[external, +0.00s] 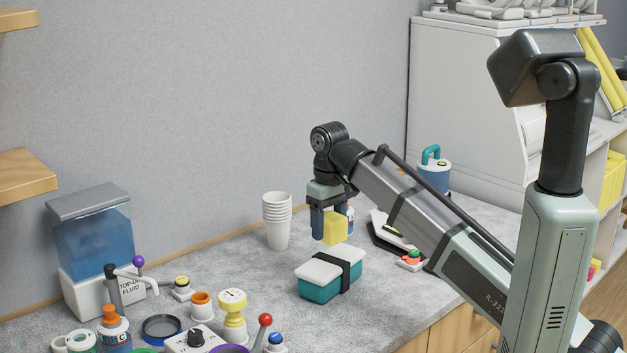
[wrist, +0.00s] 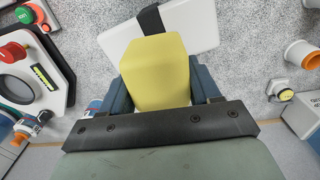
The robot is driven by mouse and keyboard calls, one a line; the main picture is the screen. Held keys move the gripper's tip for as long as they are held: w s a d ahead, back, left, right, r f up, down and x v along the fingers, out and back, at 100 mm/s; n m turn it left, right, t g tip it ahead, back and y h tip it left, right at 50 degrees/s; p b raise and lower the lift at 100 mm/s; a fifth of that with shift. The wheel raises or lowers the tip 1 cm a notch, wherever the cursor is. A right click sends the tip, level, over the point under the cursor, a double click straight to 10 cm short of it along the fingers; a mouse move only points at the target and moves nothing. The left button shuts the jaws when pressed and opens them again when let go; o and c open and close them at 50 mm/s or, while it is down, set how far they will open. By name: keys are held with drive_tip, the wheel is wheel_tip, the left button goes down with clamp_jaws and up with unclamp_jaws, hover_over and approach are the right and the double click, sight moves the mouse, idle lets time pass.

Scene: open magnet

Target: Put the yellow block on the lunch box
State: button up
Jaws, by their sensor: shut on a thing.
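The yellow block (external: 335,227) is held between the fingers of my gripper (external: 331,222), in the air above the lunch box. In the wrist view the yellow block (wrist: 155,72) sits between the two blue fingers of my gripper (wrist: 155,85). The lunch box (external: 318,288) is teal with a white lid and a black strap, and stands on the grey counter. In the wrist view its white lid (wrist: 200,27) shows beyond the block, which hides part of it. A gap shows between block and lid in the external view.
A stack of white cups (external: 277,220) stands behind and left of the lunch box. A fluid dispenser (external: 95,255) and several small valves and knobs crowd the left front. A black-and-white device (external: 390,235) lies to the right.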

sight(329, 242)
drive_tip(key=shift+f, duration=2.45)
drive_tip(key=shift+f, duration=0.1)
drive_tip(key=o, duration=1)
drive_tip(key=shift+r, duration=2.85)
